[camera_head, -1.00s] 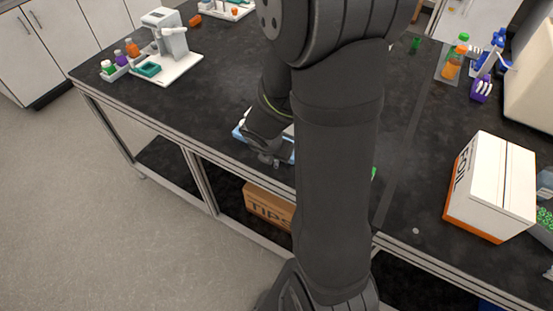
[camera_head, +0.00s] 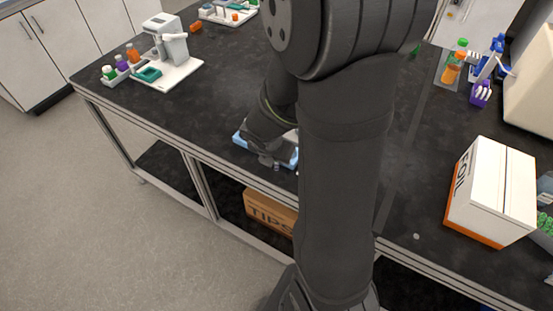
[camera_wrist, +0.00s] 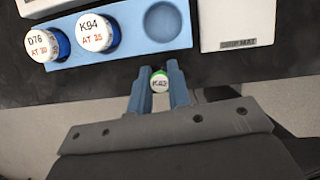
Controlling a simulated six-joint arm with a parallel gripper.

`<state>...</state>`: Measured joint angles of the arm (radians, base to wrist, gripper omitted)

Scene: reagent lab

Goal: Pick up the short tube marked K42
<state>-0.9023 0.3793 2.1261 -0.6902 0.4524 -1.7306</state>
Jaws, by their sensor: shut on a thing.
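My gripper (camera_wrist: 160,82) has its two blue fingers closed around a short tube with a green rim and a white top (camera_wrist: 160,83), whose small label appears to read K42. The tube is seen end-on, so its body is hidden. A blue rack (camera_wrist: 70,62) lies just beyond the fingers in the wrist view. It holds tubes marked D76 (camera_wrist: 42,44) and K94 (camera_wrist: 95,33), and one round hole (camera_wrist: 165,22) beside them is empty. In the head view the rack (camera_head: 240,139) shows partly beneath my gripper, and the held tube cannot be made out.
A white pad marked DRIP MAT (camera_wrist: 235,15) lies right of the rack. A FOIL box (camera_head: 490,190) stands on the right of the dark bench. A white device (camera_head: 165,40) and bottles (camera_head: 122,62) stand at the left. The bench front edge is close to my gripper.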

